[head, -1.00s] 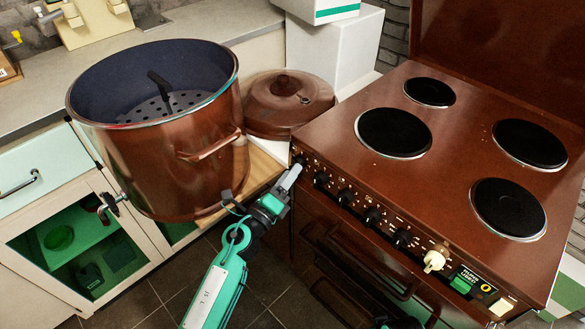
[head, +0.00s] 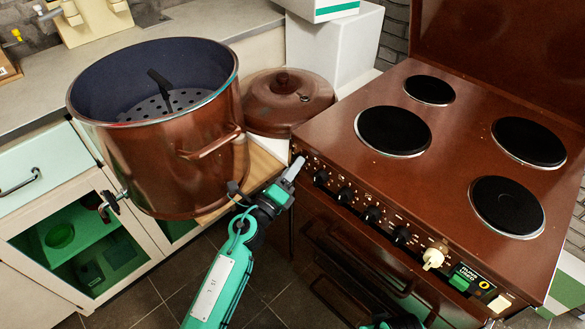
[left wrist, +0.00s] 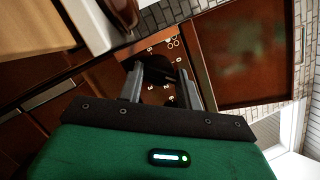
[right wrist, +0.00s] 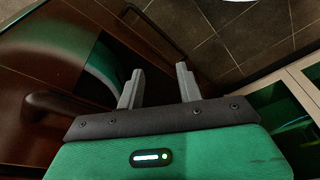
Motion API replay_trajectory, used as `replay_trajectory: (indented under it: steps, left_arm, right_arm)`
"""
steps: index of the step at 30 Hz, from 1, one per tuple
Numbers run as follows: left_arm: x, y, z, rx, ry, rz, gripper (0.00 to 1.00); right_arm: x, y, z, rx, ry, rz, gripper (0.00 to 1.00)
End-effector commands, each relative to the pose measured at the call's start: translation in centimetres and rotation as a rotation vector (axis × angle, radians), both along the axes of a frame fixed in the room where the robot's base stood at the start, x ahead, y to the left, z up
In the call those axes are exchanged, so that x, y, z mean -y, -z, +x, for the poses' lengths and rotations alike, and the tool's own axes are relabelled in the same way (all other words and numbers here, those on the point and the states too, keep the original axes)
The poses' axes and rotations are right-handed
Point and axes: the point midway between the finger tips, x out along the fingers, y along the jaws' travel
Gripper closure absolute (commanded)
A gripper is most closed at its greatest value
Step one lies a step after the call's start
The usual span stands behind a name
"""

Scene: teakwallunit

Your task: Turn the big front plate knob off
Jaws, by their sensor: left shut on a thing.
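The brown stove (head: 450,150) has a row of dark knobs along its front panel, with four black hot plates on top. My left gripper (head: 294,168) is at the left end of this row. In the left wrist view, a black knob (left wrist: 154,72) sits between the two fingers of the left gripper (left wrist: 162,88), which is shut on it. White marks surround it on the brown panel. The head view hides most of this knob behind the fingers. My right gripper (right wrist: 158,85) is open and empty, low in front of the stove.
A large copper pot (head: 165,160) with a tap stands left of my left arm. A brown lidded pot (head: 287,105) is behind the gripper. A cream knob (head: 433,258) and a small display (head: 467,275) are on the panel's right. Oven handles jut out below.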

Motion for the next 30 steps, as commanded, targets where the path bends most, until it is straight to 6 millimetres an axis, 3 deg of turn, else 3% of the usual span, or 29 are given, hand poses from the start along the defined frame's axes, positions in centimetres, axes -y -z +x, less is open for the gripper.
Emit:
replay_trajectory:
  steps: [3,10,17,23,30]
  left_arm:
    - [-0.1,0.0,0.0,-0.018,-0.002,-0.012,0.87]
    - [0.0,-0.2,-0.1,-0.072,-0.001,-0.066,0.87]
    - [0.0,-0.3,-0.1,-0.151,-0.001,-0.144,0.87]
    - [0.1,-0.3,-0.1,-0.223,0.0,-0.215,0.87]
    - [0.1,-0.4,-0.2,-0.309,-0.001,-0.3,0.87]
  right_arm:
    - [0.0,0.5,-0.2,-0.011,0.0,-0.002,0.64]
    - [0.0,3.9,-0.9,-0.049,-0.002,-0.008,0.64]
    - [0.6,9.1,-2.2,-0.069,-0.006,-0.02,0.64]
    - [1.5,13.9,-4.3,-0.074,-0.013,-0.031,0.64]
    - [3.0,18.5,-8.1,-0.079,-0.022,-0.043,0.64]
